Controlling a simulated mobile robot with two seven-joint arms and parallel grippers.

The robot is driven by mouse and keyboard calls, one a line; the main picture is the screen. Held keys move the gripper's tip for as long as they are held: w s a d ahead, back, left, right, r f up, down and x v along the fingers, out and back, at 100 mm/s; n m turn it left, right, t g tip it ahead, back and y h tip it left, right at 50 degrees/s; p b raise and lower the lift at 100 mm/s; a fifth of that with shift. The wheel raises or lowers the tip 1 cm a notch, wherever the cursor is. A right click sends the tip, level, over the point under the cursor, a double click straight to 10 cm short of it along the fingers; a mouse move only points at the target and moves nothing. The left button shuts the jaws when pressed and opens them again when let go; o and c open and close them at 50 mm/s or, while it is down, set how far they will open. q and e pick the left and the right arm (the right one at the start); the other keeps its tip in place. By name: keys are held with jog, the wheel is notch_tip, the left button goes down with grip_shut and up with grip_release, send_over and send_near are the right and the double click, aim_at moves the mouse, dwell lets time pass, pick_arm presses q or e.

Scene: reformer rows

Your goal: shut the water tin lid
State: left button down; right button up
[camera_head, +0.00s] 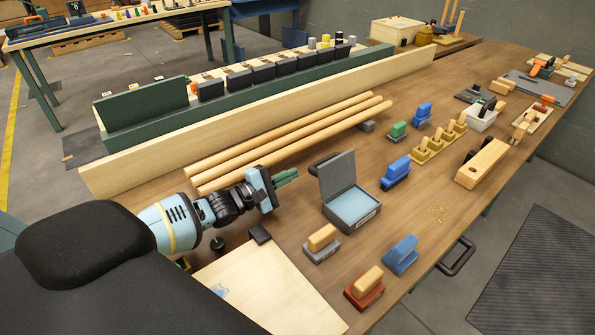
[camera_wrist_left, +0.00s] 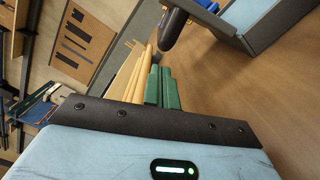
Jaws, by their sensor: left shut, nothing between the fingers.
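The water tin (camera_head: 351,222) is a grey box with a pale blue inside, standing on the brown bench. Its grey lid (camera_head: 338,175) stands open, raised upright at the tin's far left side. A dark rounded bar (camera_head: 318,161) shows beside the lid; I cannot tell whether it is joined to it. My left gripper (camera_head: 287,177) has green fingers, shut and empty, to the left of the lid and apart from it. In the left wrist view the green fingers (camera_wrist_left: 163,88) are together, and part of the tin (camera_wrist_left: 278,22) shows at upper right.
Three wooden rods (camera_head: 285,140) lie behind my left gripper. Wooden and blue handled blocks (camera_head: 321,243) stand in front of and right of the tin. A pale board (camera_head: 265,285) lies near the front. Bare bench (camera_head: 435,190) lies to the tin's right.

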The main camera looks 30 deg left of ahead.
pick_arm(q)
jog(key=shift+x, duration=1.55)
jog(key=shift+a, duration=0.1)
